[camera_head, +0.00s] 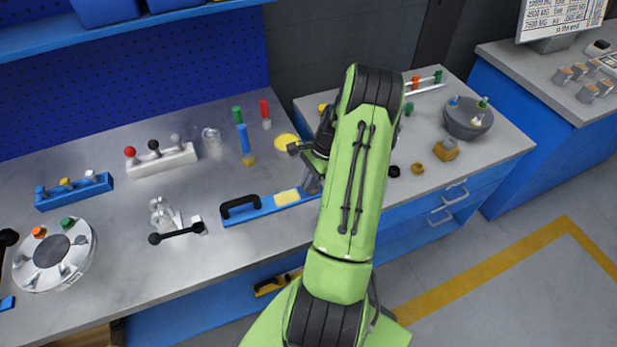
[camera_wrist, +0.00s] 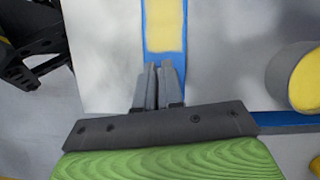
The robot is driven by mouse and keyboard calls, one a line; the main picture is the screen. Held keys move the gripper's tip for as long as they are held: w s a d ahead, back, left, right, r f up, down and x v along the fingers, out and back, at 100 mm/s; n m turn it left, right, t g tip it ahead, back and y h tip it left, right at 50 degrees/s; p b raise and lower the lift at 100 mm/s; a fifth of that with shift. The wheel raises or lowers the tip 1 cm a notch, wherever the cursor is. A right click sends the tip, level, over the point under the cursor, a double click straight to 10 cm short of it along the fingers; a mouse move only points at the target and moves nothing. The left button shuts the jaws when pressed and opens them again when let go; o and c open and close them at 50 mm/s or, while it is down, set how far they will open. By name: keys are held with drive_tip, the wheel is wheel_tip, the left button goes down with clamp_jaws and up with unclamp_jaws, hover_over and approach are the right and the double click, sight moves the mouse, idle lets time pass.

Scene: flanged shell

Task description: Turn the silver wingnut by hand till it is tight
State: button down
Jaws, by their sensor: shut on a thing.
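The white round flange (camera_head: 28,272) lies at the left of the bench, with orange, green and small silver-grey pieces on it. A grey domed shell (camera_head: 482,133) stands on the right bench with blue, green and pale wingnuts. I cannot tell for sure which piece is the silver wingnut. My gripper (camera_head: 313,184) is far from both, over the right end of a blue bar with a yellow pad (camera_head: 287,197). In the wrist view its fingers (camera_wrist: 158,86) are nearly together over the blue bar (camera_wrist: 165,55). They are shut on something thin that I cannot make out.
A yellow-topped jar (camera_head: 286,142) stands behind my gripper and shows at the right of the wrist view (camera_wrist: 308,80). A black handle (camera_head: 240,206), upright blue, green and red pieces, and a clear glass (camera_head: 212,140) stand on the left bench. My arm hides part of the right bench.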

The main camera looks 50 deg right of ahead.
drive_tip(key=c, duration=1.3)
unclamp_jaws()
drive_tip(key=shift+o, duration=0.2)
drive_tip(key=p+v, duration=0.3)
drive_tip(key=v, duration=1.2)
drive_tip(key=shift+d+r, duration=0.2)
drive_tip(key=shift+r, duration=0.1)
